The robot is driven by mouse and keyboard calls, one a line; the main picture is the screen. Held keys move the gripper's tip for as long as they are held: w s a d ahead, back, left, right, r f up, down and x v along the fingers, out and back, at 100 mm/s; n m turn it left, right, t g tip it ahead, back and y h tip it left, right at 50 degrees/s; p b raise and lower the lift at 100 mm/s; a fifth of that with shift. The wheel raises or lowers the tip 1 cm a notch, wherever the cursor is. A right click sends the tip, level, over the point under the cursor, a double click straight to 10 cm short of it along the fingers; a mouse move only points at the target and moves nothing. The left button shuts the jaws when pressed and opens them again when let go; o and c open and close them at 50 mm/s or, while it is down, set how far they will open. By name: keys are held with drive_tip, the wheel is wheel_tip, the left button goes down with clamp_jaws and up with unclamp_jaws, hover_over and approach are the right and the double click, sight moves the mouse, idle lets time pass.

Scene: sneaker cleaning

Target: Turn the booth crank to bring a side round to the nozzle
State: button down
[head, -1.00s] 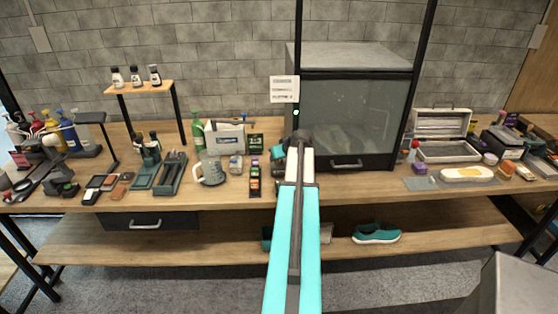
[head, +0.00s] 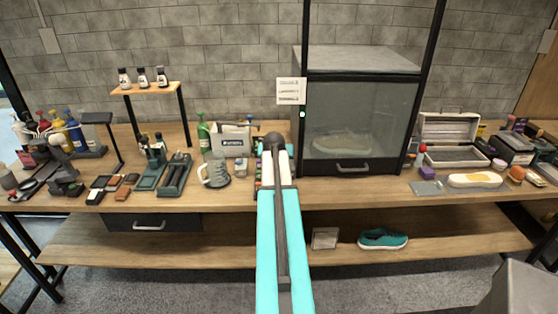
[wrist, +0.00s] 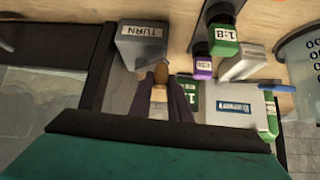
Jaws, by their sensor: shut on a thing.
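The booth (head: 405,125) is a dark-framed box with a glass front, standing at the back of the bench. A pale sneaker (head: 342,143) shows inside through the glass, lying sideways. In the wrist view, a grey block marked TURN (wrist: 141,45) is at the upper left, with the brown crank knob (wrist: 161,73) just below it. My gripper (wrist: 160,92) is shut on the crank at this knob. In the head view my own arm hides the gripper and crank. The nozzle cannot be made out.
Bottles labelled 1:8 (wrist: 224,38) and a purple-labelled one (wrist: 203,67) are close to my gripper. A teal sneaker (head: 383,239) lies on the lower shelf.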

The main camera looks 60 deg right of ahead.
drive_tip(key=shift+w+d+m+g+h+b, duration=0.15)
drive_tip(key=shift+w+d+m+g+b, duration=0.3)
drive_tip(key=shift+m+g+b, duration=0.75)
drive_tip(key=shift+w+d+m+g+h+b, duration=0.2)
drive_tip(key=shift+w+m+g+b, duration=0.5)
drive_tip(key=shift+m+b, duration=0.7)
drive_tip(key=shift+w+d+m+g+h+b, duration=0.2)
drive_tip(key=shift+w+m+g+b, duration=0.25)
drive_tip(key=shift+m+g+b, duration=0.8)
drive_tip(key=shift+m, duration=0.25)
drive_tip(key=c, duration=1.9)
unclamp_jaws()
drive_tip(key=shift+c, duration=0.2)
drive_tip(key=shift+s, duration=0.1)
drive_tip(key=shift+r, duration=0.1)
